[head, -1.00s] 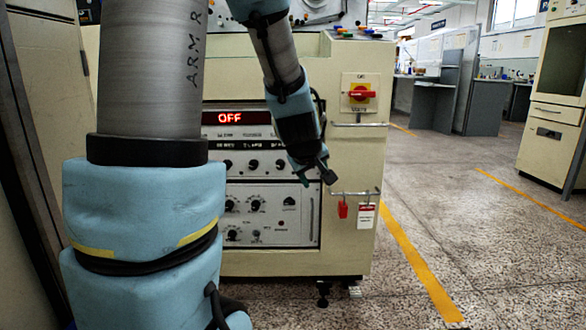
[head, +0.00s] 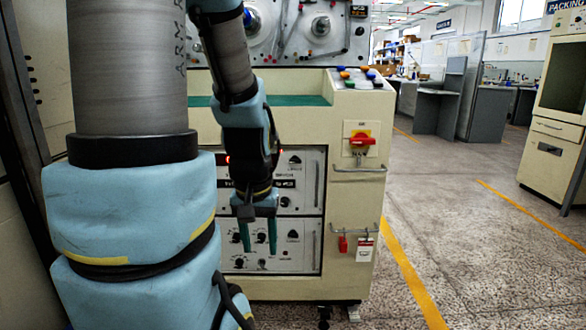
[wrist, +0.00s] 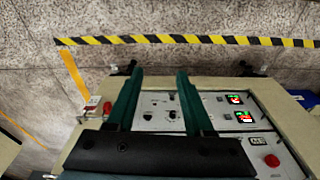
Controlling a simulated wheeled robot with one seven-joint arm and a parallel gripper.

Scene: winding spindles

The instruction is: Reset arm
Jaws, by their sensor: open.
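My gripper (head: 258,246) points down in front of the control panel of the cream winding machine (head: 345,218). Its two green fingers are spread apart with nothing between them. In the wrist view the fingers of my gripper (wrist: 156,84) reach towards the panel's knobs, apart from each other. My forearm hides the left part of the panel and most of its red display. I cannot tell the exact gap between the fingertips and the panel, but no contact shows.
A red rotary switch (head: 362,141), rail handles, a red padlock (head: 342,244) and a tag are on the machine's right side. Spindles (head: 320,26) stand on its upper plate. A yellow floor line (head: 412,275) runs beside it. Open floor (head: 465,215) lies to the right.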

